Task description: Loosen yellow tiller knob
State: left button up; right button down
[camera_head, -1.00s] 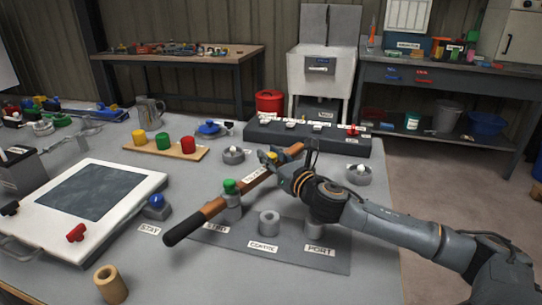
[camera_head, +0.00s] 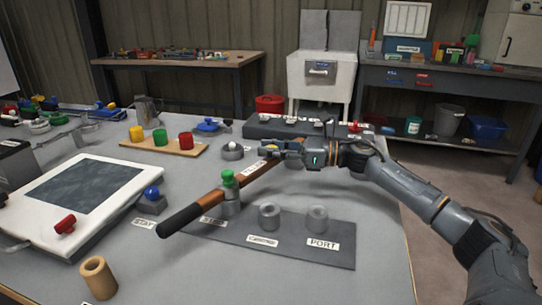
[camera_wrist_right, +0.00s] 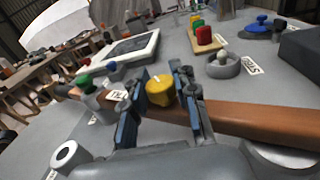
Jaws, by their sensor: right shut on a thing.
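The wooden tiller (camera_head: 210,200) with its black grip (camera_head: 182,220) lies diagonally across the table. A green knob (camera_head: 228,178) sits on it above a grey post; it also shows in the wrist view (camera_wrist_right: 85,83). The yellow tiller knob (camera_wrist_right: 160,90) stands on the wooden bar (camera_wrist_right: 250,118) in the wrist view, between the two fingers of my right gripper (camera_wrist_right: 160,97). In the head view my right gripper (camera_head: 272,150) reaches in from the right over the tiller's far part and mostly hides the yellow knob. It is shut on the knob. My left gripper is out of view.
Two grey ring sockets, one (camera_head: 269,217) near the middle and one by the PORT label (camera_head: 317,218), stand on a dark plate. A white framed panel (camera_head: 110,165) lies left. A wooden strip (camera_head: 175,150) bears coloured knobs. A tan cylinder (camera_head: 98,277) stands in front.

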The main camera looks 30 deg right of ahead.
jog(key=shift+r+n+g+y+b, duration=0.1)
jog(key=shift+n+g+y+b, duration=0.5)
jog(key=shift+n+g+y, duration=1)
jog(key=shift+g, duration=0.3)
jog(key=c, duration=1)
grip_release()
jog(key=shift+c, duration=0.2)
jog(key=shift+s+d, duration=0.1)
jog(key=shift+d, duration=0.05)
jog(key=v, duration=1.1)
jog(key=shift+s+d+r, duration=0.15)
jog(key=shift+s+d, duration=0.05)
jog(key=shift+d, duration=0.15)
jog(key=shift+r, duration=0.1)
